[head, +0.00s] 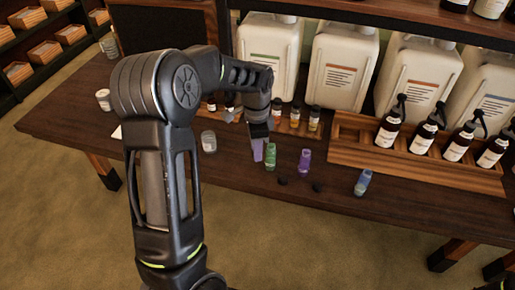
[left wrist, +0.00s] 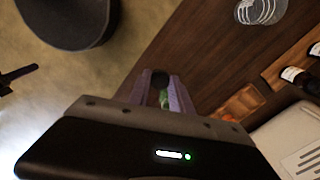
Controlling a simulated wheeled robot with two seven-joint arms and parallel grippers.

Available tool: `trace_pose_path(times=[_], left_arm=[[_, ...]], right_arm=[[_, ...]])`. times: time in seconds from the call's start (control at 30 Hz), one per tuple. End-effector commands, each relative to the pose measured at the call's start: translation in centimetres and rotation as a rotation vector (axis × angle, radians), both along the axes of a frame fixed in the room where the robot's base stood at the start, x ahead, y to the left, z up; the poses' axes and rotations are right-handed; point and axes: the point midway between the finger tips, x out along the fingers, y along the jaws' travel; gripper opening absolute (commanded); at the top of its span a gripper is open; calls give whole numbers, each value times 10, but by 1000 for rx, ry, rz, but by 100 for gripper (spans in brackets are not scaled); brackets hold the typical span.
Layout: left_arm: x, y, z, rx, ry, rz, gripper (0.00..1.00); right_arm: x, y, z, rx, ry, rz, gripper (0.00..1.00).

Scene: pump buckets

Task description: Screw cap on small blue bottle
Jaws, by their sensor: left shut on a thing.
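The small blue bottle (head: 363,182) stands at the right of the table's front part, tilted in the picture by the view. A small green bottle (head: 270,157) and a small purple bottle (head: 304,160) stand to its left. Two dark caps (head: 282,181) (head: 318,187) lie near the front edge. My left gripper (head: 258,151) points down just left of the green bottle, away from the blue one. In the left wrist view its purple fingers (left wrist: 160,92) are shut on a small black cap (left wrist: 160,78); green shows between them. My right gripper is not in view.
A clear jar (head: 209,142) stands left of my gripper. Large white canisters (head: 341,70) line the back. A wooden rack (head: 455,172) with dark pump bottles (head: 391,127) is at right. Small amber bottles (head: 314,119) stand behind.

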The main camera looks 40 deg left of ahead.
Motion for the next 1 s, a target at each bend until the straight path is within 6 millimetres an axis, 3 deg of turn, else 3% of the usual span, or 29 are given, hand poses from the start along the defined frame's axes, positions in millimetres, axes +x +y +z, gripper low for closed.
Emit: trace_pose_path(times=[0.17,0.5,0.6,0.93,1.0], left_arm=[[12,-33,6,-3,-1,159,0],[34,-140,29,-2,0,639,0],[35,-159,33,0,0,733,0],[35,-168,35,1,0,791,0],[35,-168,35,1,0,791,0]], right_arm=[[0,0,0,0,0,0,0],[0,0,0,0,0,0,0],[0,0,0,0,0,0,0],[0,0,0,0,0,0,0],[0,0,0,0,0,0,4]])
